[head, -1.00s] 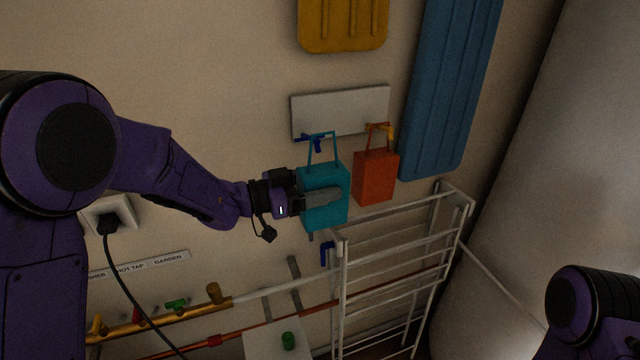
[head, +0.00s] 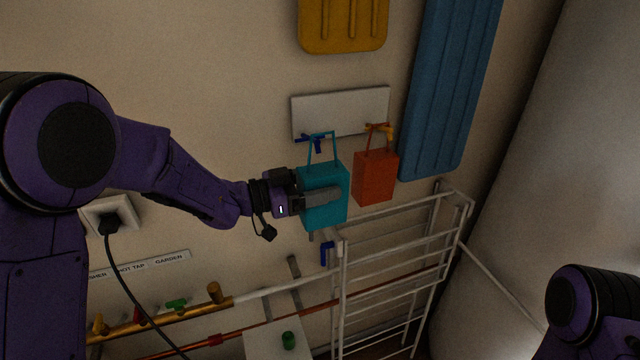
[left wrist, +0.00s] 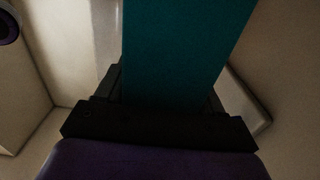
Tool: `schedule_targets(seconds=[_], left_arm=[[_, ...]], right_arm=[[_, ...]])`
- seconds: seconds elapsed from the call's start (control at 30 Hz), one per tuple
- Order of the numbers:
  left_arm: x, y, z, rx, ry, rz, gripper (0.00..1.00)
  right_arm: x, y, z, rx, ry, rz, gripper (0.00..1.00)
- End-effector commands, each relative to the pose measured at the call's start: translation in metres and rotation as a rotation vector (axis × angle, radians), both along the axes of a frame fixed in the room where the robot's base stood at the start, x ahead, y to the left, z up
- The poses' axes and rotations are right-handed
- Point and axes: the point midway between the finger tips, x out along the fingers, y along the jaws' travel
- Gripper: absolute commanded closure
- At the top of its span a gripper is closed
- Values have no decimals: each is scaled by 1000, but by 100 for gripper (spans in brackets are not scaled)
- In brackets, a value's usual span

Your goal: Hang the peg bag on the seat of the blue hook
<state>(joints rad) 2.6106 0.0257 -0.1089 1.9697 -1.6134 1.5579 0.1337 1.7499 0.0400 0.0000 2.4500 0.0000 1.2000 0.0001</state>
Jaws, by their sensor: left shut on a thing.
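The teal bag (head: 325,217), which I take as the peg bag, hangs upright in front of the wall with its thin loop handle (head: 334,146) upward. My left gripper (head: 322,198) is shut on its body from the left. The blue hook (head: 318,147) is on a pale board, and part of it shows inside the handle loop. I cannot tell whether the handle touches the hook's seat. In the left wrist view the teal bag (left wrist: 180,50) fills the space between the fingers. My right gripper is out of view.
An orange bag (head: 375,180) hangs from a yellow-orange hook (head: 387,131) close on the right. The pale board (head: 355,108) carries both hooks. A white drying rack (head: 390,245) stands below. A blue ironing-board-like panel (head: 450,90) is at right, a yellow panel (head: 342,25) above.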

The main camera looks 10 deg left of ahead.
Motion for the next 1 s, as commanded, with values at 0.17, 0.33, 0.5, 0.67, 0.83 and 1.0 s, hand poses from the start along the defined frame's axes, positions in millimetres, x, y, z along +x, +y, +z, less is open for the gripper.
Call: schedule_targets(seconds=[0.17,0.33,0.5,0.67,0.83,1.0], left_arm=[[6,4,0,-1,-1,0,72],[11,7,1,0,-2,0,72],[16,11,0,-1,-1,0,72],[21,14,0,0,-1,0,72],[25,17,1,0,-2,0,72],[25,17,0,1,-1,0,72]], right_arm=[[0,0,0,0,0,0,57],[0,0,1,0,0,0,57],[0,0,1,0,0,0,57],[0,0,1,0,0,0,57],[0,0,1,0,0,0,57],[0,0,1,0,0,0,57]])
